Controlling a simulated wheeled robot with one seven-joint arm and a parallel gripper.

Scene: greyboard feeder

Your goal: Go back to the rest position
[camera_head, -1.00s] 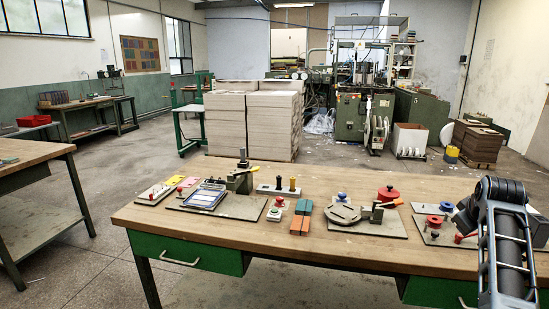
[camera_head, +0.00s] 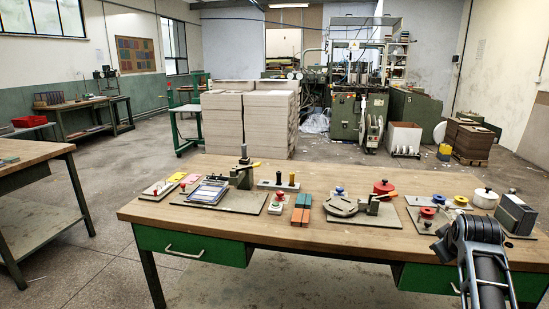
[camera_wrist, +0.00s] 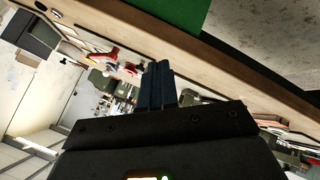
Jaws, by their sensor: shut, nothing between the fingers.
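My arm rises at the lower right of the head view, in front of the workbench's right end. My gripper's fingers do not show clearly in the head view. In the wrist view my gripper (camera_wrist: 157,82) is shut, its two dark fingers side by side with nothing between them. The wooden workbench (camera_head: 250,232) with green drawers stands in front of me. In the wrist view its edge (camera_wrist: 190,55) runs slantwise, beyond the fingertips. The gripper appears apart from the things on the bench.
The bench top holds a blue-framed tray (camera_head: 208,191), orange and green blocks (camera_head: 301,208), a round grey fixture (camera_head: 342,206), a red pot (camera_head: 384,187), a white pot (camera_head: 485,198) and a grey box (camera_head: 515,214). Board stacks (camera_head: 270,125) stand behind. Another table (camera_head: 30,150) is at left.

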